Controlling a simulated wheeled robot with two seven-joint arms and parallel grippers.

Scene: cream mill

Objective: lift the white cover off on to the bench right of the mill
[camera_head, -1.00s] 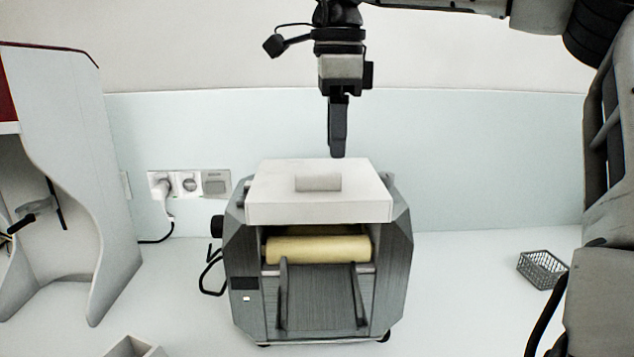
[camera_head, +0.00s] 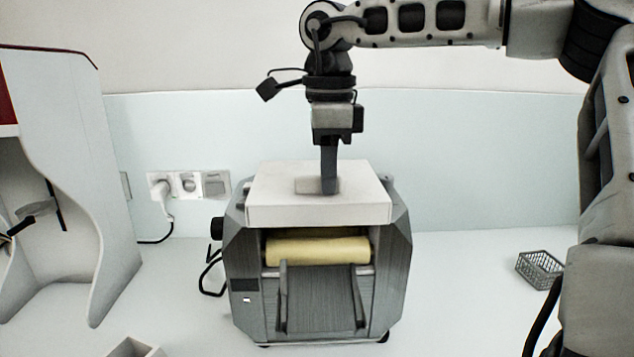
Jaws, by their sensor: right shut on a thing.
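The white cover (camera_head: 280,208) is a flat box-like lid lying on top of the grey mill (camera_head: 390,265). A small grip block (camera_head: 306,185) stands on the middle of its top. My right gripper (camera_head: 330,183) points straight down from above and is shut on the grip block, hiding its right part. The cover sits level on the mill. Below it the yellowish rollers (camera_head: 318,250) show in the mill's open front. My left gripper is not in view.
The white bench (camera_head: 460,295) right of the mill is bare up to a small grey wire basket (camera_head: 540,268). My right arm fills the right edge. A white panelled stand (camera_head: 90,190) is at left, with wall sockets (camera_head: 188,184) and a box (camera_head: 135,348) nearby.

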